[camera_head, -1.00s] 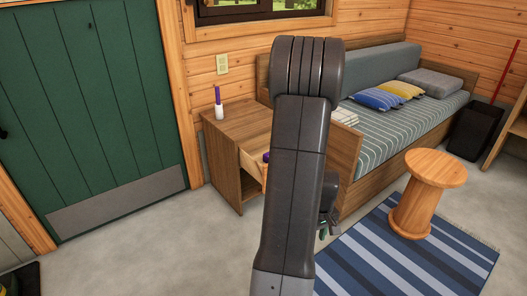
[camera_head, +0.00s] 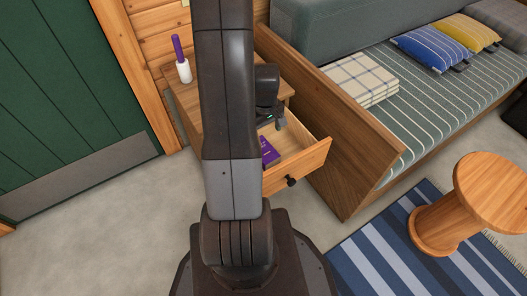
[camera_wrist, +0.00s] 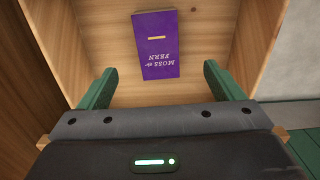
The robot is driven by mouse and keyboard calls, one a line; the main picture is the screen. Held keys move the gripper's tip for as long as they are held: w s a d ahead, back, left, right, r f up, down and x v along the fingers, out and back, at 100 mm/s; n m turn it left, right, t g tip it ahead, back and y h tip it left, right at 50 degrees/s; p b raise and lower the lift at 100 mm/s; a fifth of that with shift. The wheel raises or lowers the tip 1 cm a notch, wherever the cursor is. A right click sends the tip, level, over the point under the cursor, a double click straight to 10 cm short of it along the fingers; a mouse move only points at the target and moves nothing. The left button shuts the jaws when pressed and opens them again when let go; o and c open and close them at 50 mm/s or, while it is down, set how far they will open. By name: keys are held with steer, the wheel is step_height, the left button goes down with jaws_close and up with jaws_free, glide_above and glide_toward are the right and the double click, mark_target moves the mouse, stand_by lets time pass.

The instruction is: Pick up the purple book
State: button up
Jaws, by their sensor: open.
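The purple book (camera_wrist: 155,58) lies flat in the open drawer (camera_head: 300,150) of the wooden nightstand. Its cover reads "Moss & Fern" and appears upside down in the wrist view. In the head view the purple book (camera_head: 269,151) shows only in part, with my arm covering its left side. My gripper (camera_wrist: 160,88) is open and empty in the wrist view, its two green fingers pointing toward the book from either side of its near end. The gripper looks apart from the book; how high it is above it I cannot tell.
Drawer walls (camera_wrist: 90,30) stand close around the fingers. The bed's wooden end panel (camera_head: 335,140) is right of the drawer. A round stool (camera_head: 480,200) stands on the striped rug. Floor left is clear.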

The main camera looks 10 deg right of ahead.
steer(key=b, duration=0.2)
glide_above(271, 158)
steer(key=w+a, duration=0.2)
steer(key=w, duration=0.2)
steer(key=f, duration=0.6)
steer(key=shift+s+a, duration=0.15)
steer(key=shift+s, duration=0.1)
steer(key=shift+s+f, duration=0.1)
steer(key=shift+f, duration=0.1)
steer(key=shift+w+d+f+b, duration=0.15)
steer(key=shift+f+b, duration=0.25)
steer(key=shift+f, duration=0.5)
steer(key=shift+w+f+b, duration=0.1)
steer(key=shift+f+b, duration=0.25)
steer(key=shift+f, duration=0.55)
steer(key=shift+w+d+f+b, duration=0.15)
steer(key=shift+f+b, duration=0.25)
steer(key=shift+f, duration=0.5)
steer(key=shift+c, duration=0.5)
steer(key=shift+r, duration=0.1)
steer(key=c, duration=1.1)
